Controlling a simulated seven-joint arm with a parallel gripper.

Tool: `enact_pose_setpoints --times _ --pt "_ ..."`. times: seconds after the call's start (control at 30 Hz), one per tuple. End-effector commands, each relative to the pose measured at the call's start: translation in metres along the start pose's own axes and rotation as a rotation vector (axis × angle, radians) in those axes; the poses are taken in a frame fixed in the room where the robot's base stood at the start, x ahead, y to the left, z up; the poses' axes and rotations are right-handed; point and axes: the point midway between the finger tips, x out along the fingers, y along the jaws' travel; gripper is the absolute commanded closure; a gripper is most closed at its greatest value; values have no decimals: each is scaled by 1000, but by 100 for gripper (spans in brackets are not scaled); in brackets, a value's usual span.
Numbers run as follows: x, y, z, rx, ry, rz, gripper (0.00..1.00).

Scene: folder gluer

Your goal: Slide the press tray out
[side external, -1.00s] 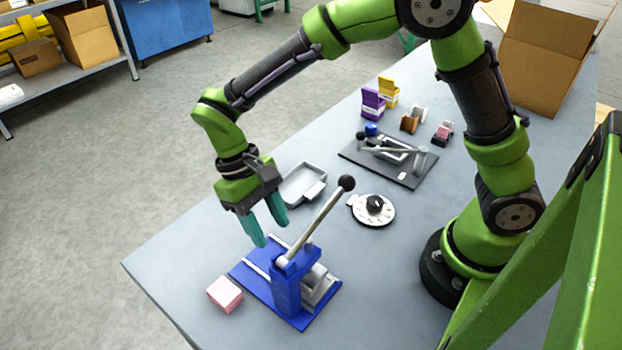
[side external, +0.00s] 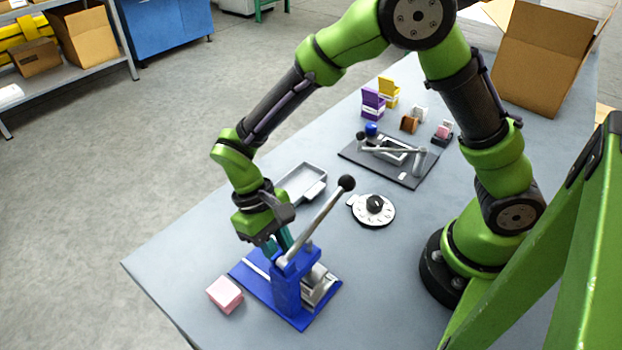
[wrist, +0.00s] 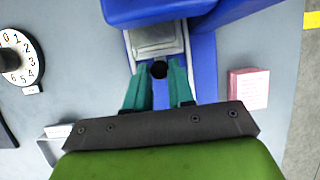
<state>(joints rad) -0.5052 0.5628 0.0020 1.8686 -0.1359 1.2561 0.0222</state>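The blue press (side external: 287,287) stands at the table's front, its grey lever (side external: 318,222) with a black ball raised. The grey press tray (wrist: 157,38) shows in the wrist view, in the channel of the blue base, partly under the press body. A dark round knob (wrist: 159,70) is at its near end. My gripper (side external: 273,246) is low over the press base, behind the press body. In the wrist view my teal fingers (wrist: 159,74) are open, one on each side of the knob. Whether either finger touches it I cannot tell.
A pink box (side external: 225,294) lies left of the press. A grey open tray (side external: 302,184) and a numbered dial (side external: 374,209) lie behind it. A dark fixture plate (side external: 388,160) with a lever is farther back. The table's left front is mostly clear.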

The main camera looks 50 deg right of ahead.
Motion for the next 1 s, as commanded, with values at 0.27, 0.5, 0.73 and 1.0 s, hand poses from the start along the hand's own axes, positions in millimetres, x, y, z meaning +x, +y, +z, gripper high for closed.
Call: enact_pose_setpoints --times 0.27,0.5,0.73,1.0 --pt "0 0 0 0 1 0 100" --pt "-8 -1 -19 3 1 -2 100" --pt "-27 -1 -63 2 2 -3 100" --pt "-36 -1 -83 0 2 -3 100"
